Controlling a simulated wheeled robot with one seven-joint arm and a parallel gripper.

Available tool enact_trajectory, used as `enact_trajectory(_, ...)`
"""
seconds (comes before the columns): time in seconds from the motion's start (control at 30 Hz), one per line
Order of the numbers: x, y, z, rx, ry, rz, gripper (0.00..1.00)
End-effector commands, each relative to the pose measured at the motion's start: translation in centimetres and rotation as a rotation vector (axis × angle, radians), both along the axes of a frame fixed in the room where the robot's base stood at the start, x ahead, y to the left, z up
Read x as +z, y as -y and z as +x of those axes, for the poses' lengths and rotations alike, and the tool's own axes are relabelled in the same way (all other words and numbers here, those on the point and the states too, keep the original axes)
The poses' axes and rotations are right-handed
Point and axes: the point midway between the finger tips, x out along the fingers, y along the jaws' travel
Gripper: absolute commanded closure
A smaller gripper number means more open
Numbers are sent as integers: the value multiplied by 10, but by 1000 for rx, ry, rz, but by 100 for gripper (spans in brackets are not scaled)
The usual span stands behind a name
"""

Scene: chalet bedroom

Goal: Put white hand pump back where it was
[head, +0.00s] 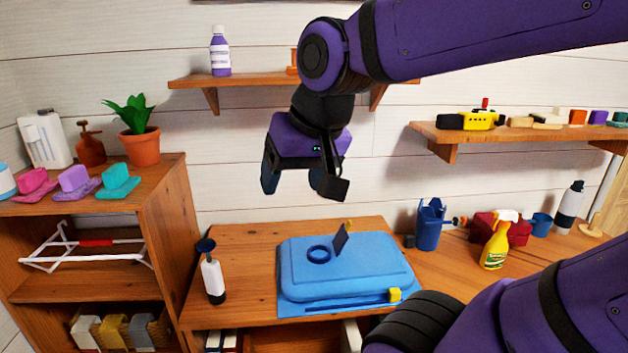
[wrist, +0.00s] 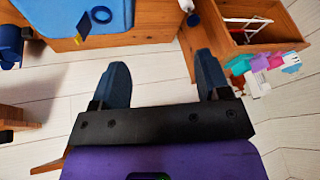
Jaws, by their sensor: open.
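A white hand pump (head: 212,280) with a dark blue top and dark base stands upright on the left part of the wooden desk, beside the blue case. Part of it shows at the top edge of the wrist view (wrist: 189,10). My gripper (head: 293,186) is open and empty, raised in the air above the desk, up and to the right of the pump. Its two dark blue fingers are spread apart in the wrist view (wrist: 162,66), with only wall boards between them.
A blue case (head: 345,270) bears a blue ring (head: 319,254) and a dark plate. A shelf unit (head: 165,215) stands left. Wall shelves (head: 240,80) flank my arm. A yellow spray bottle (head: 495,245), blue container (head: 429,227) and white-black bottle (head: 568,208) stand right.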

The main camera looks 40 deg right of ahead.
Motion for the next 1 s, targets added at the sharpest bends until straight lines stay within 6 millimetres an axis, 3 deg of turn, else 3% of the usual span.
enact_trajectory(0.1,2,5,-21,145,26,-95,30)
enact_trajectory(0.23,1,8,-31,228,35,-150,30)
enact_trajectory(1.0,1,8,-32,244,36,-160,30)
